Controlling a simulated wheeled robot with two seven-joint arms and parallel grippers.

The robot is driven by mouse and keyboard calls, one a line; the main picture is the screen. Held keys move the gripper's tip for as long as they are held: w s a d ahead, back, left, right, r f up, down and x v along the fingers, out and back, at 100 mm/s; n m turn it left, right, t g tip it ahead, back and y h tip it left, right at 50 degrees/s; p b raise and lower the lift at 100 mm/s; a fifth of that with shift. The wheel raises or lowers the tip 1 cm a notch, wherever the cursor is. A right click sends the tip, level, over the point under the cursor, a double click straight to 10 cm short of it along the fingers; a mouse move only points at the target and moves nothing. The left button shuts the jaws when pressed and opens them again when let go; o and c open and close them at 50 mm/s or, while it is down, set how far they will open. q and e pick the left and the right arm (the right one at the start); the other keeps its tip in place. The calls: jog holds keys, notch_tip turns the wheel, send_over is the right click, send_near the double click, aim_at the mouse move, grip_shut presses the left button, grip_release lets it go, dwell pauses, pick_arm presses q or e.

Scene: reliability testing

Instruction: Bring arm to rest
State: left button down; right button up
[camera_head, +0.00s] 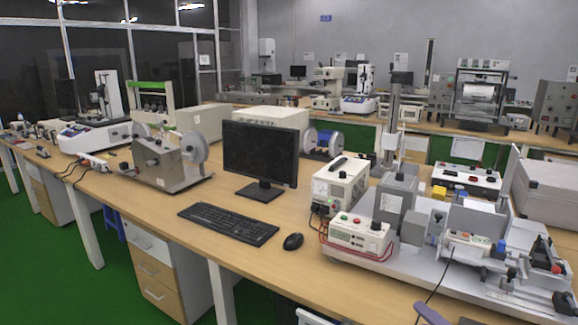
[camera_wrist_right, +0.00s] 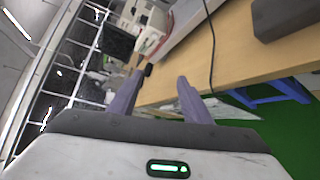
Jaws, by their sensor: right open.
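My right gripper (camera_wrist_right: 160,76) shows in the right wrist view with its two purple-grey fingers apart and nothing between them. Wooden bench top and a thin black cable show beyond the fingers. In the head view a small purple-grey piece at the bottom edge, right of centre, looks like part of my right gripper (camera_head: 432,314), close to the bench's front edge. The rest of the right arm is out of that view. My left arm and gripper are not in view.
The long wooden bench (camera_head: 290,222) carries a monitor (camera_head: 260,154), a keyboard (camera_head: 228,223), a mouse (camera_head: 293,241) and a grey test rig (camera_head: 450,275) at right. A black cable hangs near the front edge. Green floor (camera_head: 60,260) lies open at left.

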jog(key=s+a+f+m+g, duration=0.3)
jog(key=s+a+f+m, duration=0.3)
jog(key=s+f+m, duration=0.4)
jog(key=s+a+f+m+g+h, duration=0.1)
jog(key=s+a+f+m+g, duration=0.2)
jog(key=s+a+f+m, duration=0.3)
jog(key=s+f+m, duration=0.2)
jog(key=s+m, duration=0.1)
jog(key=s, duration=0.3)
jog(key=s+f+m, duration=0.3)
jog(key=s, duration=0.2)
jog(key=shift+s+a+f+m+g, duration=0.25)
jog(key=shift+s+a+m+g, duration=0.05)
jog(key=shift+s+a+g, duration=0.1)
